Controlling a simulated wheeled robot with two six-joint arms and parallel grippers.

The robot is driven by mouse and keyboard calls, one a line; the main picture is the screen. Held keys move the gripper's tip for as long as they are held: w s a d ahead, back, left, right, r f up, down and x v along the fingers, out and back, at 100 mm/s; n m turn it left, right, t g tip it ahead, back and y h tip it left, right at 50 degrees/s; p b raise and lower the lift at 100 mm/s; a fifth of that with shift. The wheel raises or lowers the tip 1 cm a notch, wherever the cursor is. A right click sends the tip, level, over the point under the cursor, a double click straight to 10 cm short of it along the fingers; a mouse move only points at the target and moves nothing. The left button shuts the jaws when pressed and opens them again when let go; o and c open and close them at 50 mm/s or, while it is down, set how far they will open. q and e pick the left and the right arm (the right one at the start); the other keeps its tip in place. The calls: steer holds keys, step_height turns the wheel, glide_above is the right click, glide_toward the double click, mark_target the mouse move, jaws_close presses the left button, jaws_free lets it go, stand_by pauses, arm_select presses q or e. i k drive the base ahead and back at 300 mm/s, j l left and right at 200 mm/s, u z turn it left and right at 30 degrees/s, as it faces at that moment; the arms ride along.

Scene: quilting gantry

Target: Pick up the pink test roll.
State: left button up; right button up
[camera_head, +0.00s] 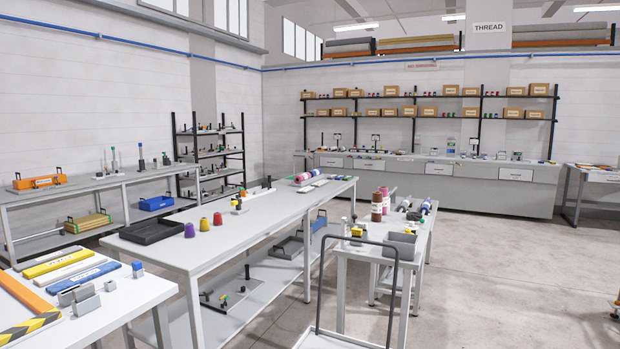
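A small pink roll (302,178) lies with other coloured rolls near the far end of the long grey table (262,216). Another pink or magenta item (385,193) shows at the smaller table on the right, partly hidden by brown spools or bottles (377,207). I cannot tell from this view which of them is the test roll. Neither of my grippers is in view, and nothing is seen being held.
A black tray (152,230) and small cones (204,224) occupy the long table's near end. A bench with coloured bars (58,264) stands at front left. A dark trolley handle (390,290) rises at front centre. Open floor (520,290) lies to the right.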

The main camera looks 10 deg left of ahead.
mark_target(300, 178)
steer(key=i+l+z, duration=0.25)
steer(key=l, duration=0.25)
steer(key=i+l+z, duration=0.3)
steer(key=i+l, duration=0.15)
steer(key=i+l+z, duration=0.2)
steer(key=i, duration=0.7)
steer(key=i+l+z, duration=0.2)
steer(key=i, duration=0.7)
steer(key=i+u, duration=0.25)
steer(key=i, duration=0.6)
steer(key=i+l+u, duration=0.25)
steer(key=i, duration=0.65)
steer(key=i+u, duration=0.4)
steer(key=i, duration=1.35)
steer(key=i+z, duration=0.2)
steer(key=i, duration=0.65)
steer(key=i+j+z, duration=0.2)
steer(key=i, duration=1.8)
steer(key=i+l, duration=0.15)
steer(key=i, duration=0.95)
steer(key=i+u, duration=0.1)
steer(key=i, duration=1.05)
